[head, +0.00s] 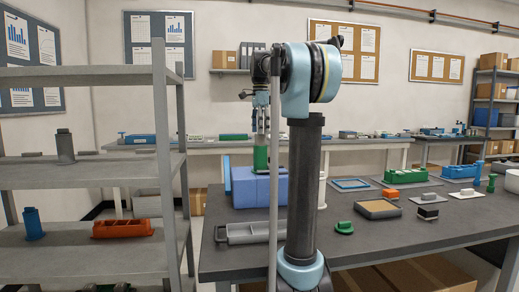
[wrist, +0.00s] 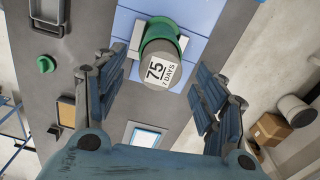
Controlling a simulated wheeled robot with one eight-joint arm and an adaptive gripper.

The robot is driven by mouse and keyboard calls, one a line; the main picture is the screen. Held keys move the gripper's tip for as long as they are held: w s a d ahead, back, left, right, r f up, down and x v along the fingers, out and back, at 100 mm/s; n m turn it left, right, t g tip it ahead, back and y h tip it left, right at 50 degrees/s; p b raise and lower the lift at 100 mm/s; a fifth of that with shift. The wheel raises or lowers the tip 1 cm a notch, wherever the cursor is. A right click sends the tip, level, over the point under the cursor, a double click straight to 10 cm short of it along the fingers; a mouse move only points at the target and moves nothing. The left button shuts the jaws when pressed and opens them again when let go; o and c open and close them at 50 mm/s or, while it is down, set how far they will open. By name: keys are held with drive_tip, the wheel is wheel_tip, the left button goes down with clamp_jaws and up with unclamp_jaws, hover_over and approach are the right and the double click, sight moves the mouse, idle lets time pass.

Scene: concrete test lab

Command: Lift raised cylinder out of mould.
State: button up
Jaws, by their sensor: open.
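The raised cylinder (wrist: 160,62) is grey with a white label on top reading "75" and "7 DAYS". A green round mould (wrist: 176,28) surrounds it. In the head view the green mould (head: 261,160) stands on the blue-violet block, with the greyish cylinder top (head: 261,141) above it, partly hidden by my gripper. My gripper (wrist: 160,72) is open, pointing down from above. In the wrist view its fingers lie on either side of the cylinder, with visible gaps. How low the fingertips reach beside it cannot be told. The head view shows my gripper (head: 262,125) small, directly above the mould.
The blue-violet block (head: 250,190) stands on the dark bench (head: 390,228). A grey tray (head: 243,234) and a green knobbed piece (head: 344,227) lie in front. A framed tan square (head: 378,209) lies to the right. A grey shelf (head: 80,165) stands at left.

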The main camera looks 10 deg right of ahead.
sight(260, 138)
drive_tip(key=shift+w+f, duration=0.1)
drive_tip(key=shift+f, duration=2.15)
drive_tip(key=c, duration=1.5)
